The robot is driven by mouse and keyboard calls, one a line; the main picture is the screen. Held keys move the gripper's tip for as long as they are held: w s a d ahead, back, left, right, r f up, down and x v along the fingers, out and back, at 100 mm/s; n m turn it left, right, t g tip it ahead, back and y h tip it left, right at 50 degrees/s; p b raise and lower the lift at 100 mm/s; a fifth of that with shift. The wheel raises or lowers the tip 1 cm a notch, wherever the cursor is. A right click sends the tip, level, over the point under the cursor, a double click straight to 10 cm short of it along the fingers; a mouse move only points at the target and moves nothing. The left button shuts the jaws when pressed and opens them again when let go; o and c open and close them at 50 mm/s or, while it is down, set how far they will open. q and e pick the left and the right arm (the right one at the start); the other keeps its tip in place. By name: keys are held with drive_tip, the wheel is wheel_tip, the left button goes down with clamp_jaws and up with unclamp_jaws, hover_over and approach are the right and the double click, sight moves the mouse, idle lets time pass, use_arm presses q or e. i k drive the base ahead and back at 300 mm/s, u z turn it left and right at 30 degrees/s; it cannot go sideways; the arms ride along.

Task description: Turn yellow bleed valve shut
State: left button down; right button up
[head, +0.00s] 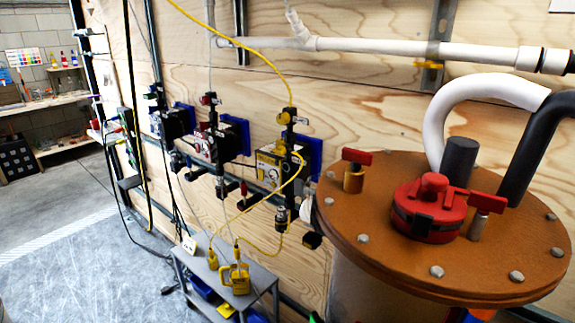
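A small yellow handle-like part (429,64) sits just below the white pipe on the plywood wall at the upper right. On the wall in the middle is a yellow-faced unit (270,168) with dark fittings and a yellow hose looping from it. I cannot tell for sure which yellow part is the bleed valve, nor whether it stands open or shut. Neither of my grippers is in view.
A large tank with a brown bolted lid (375,240) fills the right side; red-handled valves and a red cap (430,208) stand on it. A small grey cart (215,275) holds yellow items below the hoses. Open floor (70,270) lies at the left.

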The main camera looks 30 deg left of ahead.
sight(280, 150)
drive_tip(key=u, duration=0.4)
drive_tip(key=k, duration=1)
drive_tip(key=u, duration=1.55)
drive_tip(key=i, duration=1.05)
drive_tip(key=z, duration=0.95)
drive_tip(key=i, duration=0.5)
drive_tip(key=z, duration=0.55)
